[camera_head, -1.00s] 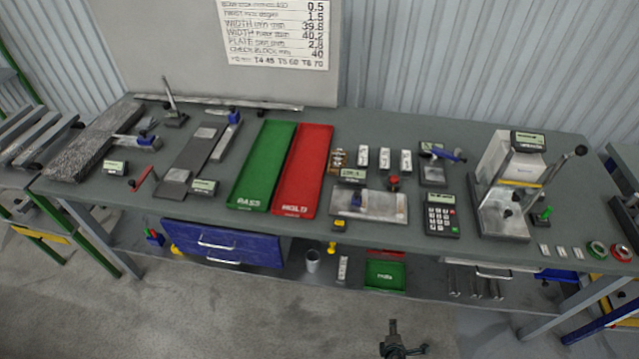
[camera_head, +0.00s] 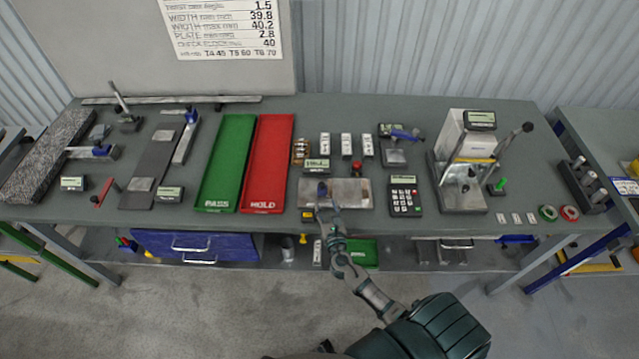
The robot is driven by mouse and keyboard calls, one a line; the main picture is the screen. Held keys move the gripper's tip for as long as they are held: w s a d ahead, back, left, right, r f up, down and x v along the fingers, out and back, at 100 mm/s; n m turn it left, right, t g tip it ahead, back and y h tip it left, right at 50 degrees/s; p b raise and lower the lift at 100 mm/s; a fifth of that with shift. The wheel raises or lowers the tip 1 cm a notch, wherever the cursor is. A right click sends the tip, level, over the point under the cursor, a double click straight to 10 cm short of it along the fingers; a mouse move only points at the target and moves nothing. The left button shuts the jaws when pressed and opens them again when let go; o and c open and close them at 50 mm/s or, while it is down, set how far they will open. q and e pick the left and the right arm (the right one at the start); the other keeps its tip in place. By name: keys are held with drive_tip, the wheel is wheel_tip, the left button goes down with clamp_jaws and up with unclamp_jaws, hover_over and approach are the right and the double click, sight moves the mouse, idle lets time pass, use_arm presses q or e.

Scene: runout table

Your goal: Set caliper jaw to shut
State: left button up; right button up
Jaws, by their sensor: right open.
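My right arm reaches up from the bottom right. My right gripper (camera_head: 323,203) is open at the front part of a flat metal gauge (camera_head: 352,193) with a small dark blue piece on it; the fingers partly cover it, and I cannot tell whether they touch it. A small display (camera_head: 317,164) stands just behind this gauge. I cannot tell for sure which tool is the caliper: other tools with blue parts are a slide on the left (camera_head: 97,151) and a gauge at the back right (camera_head: 395,150). The opening of any caliper jaw is too small to read. My left gripper is not in view.
A green PASS tray (camera_head: 226,165) and a red HOLD tray (camera_head: 268,165) lie left of my right gripper. A calculator (camera_head: 404,195) and a tall press-like stand (camera_head: 460,165) stand to its right. A red knob (camera_head: 357,169) is close behind.

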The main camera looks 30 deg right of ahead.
sight(324, 188)
drive_tip(key=x, duration=0.8)
drive_tip(key=shift+w+d+f, duration=0.1)
drive_tip(key=shift+d+f, duration=0.1)
drive_tip(key=shift+d, duration=0.3)
drive_tip(key=shift+w, duration=0.3)
drive_tip(key=shift+w+a+r, duration=0.15)
drive_tip(key=shift+a, duration=0.1)
